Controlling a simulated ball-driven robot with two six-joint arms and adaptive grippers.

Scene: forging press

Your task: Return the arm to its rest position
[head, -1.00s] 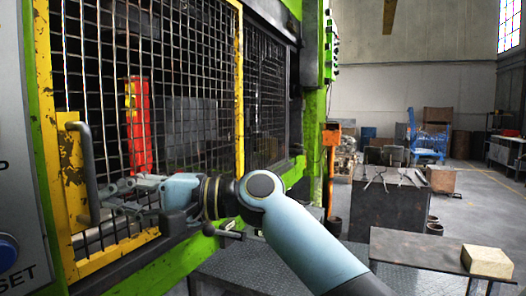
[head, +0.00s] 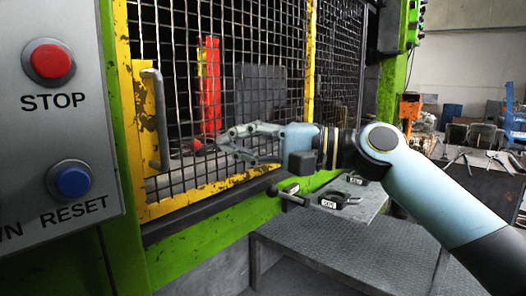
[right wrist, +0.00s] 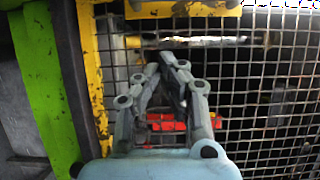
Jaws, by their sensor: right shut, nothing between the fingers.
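My right gripper (head: 228,143) is shut and empty, in front of the lower part of the yellow-framed mesh door (head: 134,110). It also shows in the right wrist view (right wrist: 168,58), its fingertips together before the mesh (right wrist: 262,110). The door's grey vertical handle (head: 155,120) stands left of the gripper and apart from it in the head view. My right arm comes in from the right, its light blue link crossing the view. My left gripper is not in view.
A grey panel with a red STOP button (head: 50,62) and a blue RESET button (head: 70,181) stands close at the left. A metal step (head: 340,245) lies below my arm. A bench with tongs (head: 490,180) is at the right. A red part (head: 209,85) shows behind the mesh.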

